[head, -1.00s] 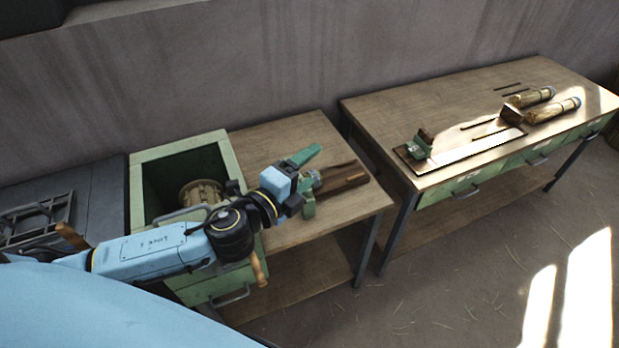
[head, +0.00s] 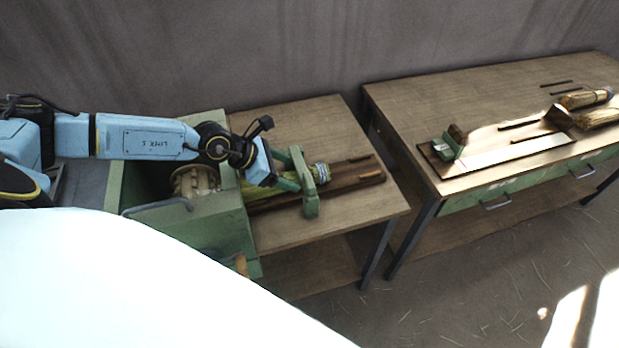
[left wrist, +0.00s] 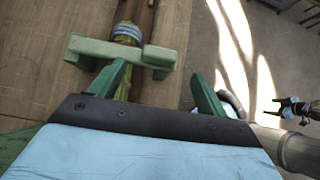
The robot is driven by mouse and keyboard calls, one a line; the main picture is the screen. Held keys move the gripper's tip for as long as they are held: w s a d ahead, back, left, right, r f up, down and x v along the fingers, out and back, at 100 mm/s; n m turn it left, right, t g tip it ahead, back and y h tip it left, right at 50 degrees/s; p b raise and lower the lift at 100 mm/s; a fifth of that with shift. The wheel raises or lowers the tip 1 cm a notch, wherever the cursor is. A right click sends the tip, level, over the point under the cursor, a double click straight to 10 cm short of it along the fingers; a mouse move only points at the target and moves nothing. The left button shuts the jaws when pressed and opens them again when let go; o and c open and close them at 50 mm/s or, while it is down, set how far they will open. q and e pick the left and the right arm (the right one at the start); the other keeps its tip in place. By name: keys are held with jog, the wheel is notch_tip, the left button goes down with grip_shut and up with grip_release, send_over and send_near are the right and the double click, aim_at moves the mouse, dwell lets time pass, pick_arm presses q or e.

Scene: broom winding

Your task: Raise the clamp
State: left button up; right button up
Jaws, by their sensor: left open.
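The clamp (head: 307,185) is a green bar lying across the broom (head: 321,172) on the left bench. In the left wrist view the clamp (left wrist: 120,51) crosses over the broom (left wrist: 127,33), which has blue and white binding. My left gripper (head: 285,170) is beside the clamp on its left. In the left wrist view its green fingers (left wrist: 158,72) are spread with nothing between them. One fingertip is close to the clamp bar; I cannot tell whether they touch.
A green box-like machine (head: 185,232) with a round drum (head: 195,181) and handles stands left of the clamp. A gap separates the benches.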

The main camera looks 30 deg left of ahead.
aim_at(308, 180)
pick_arm(q)
jog(key=x, duration=0.8)
jog(key=shift+w+d+f+b, duration=0.1)
jog(key=shift+w+f+b, duration=0.1)
jog(key=shift+b, duration=0.15)
jog(key=c, duration=1.4)
